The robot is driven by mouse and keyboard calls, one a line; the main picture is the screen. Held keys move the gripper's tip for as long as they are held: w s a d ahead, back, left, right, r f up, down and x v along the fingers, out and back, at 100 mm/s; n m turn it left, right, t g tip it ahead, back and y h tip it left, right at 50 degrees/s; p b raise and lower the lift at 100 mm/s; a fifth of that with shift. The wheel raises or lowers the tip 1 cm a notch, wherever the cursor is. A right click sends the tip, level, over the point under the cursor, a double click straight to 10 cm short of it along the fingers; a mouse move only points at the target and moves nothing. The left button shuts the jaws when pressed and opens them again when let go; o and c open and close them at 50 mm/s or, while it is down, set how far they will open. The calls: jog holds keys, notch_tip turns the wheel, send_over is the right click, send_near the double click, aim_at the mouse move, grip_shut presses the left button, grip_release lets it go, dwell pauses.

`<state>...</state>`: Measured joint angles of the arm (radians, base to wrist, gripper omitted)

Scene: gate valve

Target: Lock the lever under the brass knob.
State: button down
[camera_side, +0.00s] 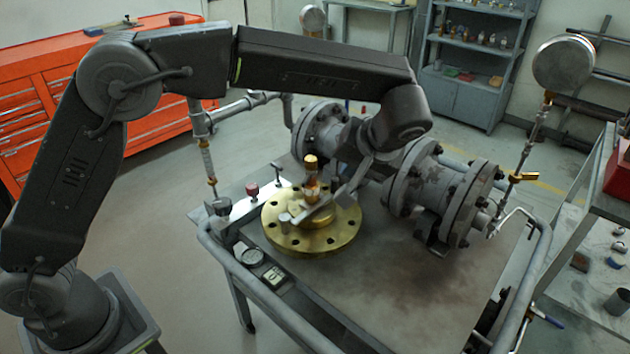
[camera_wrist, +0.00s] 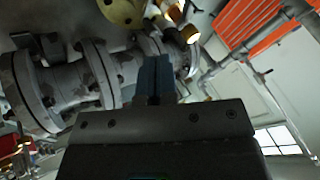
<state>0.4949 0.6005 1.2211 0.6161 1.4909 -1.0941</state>
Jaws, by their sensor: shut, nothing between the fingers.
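The brass knob (camera_side: 311,162) stands upright on a post above the round brass flange (camera_side: 285,238) on the cart top. A grey lever (camera_side: 318,214) lies low across the flange, beside the post. Whether its end sits under the knob cannot be told. My gripper (camera_side: 345,192) reaches down from the upper right, close to the post and lever; contact cannot be told. In the wrist view its fingers (camera_wrist: 155,78) are together and empty. The flange (camera_wrist: 122,12) and brass parts show at that view's top edge.
The grey flanged pipe valve (camera_side: 430,195) stands right behind the flange. The cart top is bare at front right. A tube rail edges the cart.

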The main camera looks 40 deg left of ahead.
aim_at(308, 177)
jog(key=shift+w+d+f, duration=0.15)
jog(key=shift+d+f, duration=0.15)
jog(key=shift+a, duration=0.1)
jog(key=a+f, duration=0.8)
jog(key=a, duration=0.1)
jog(key=shift+a, duration=0.2)
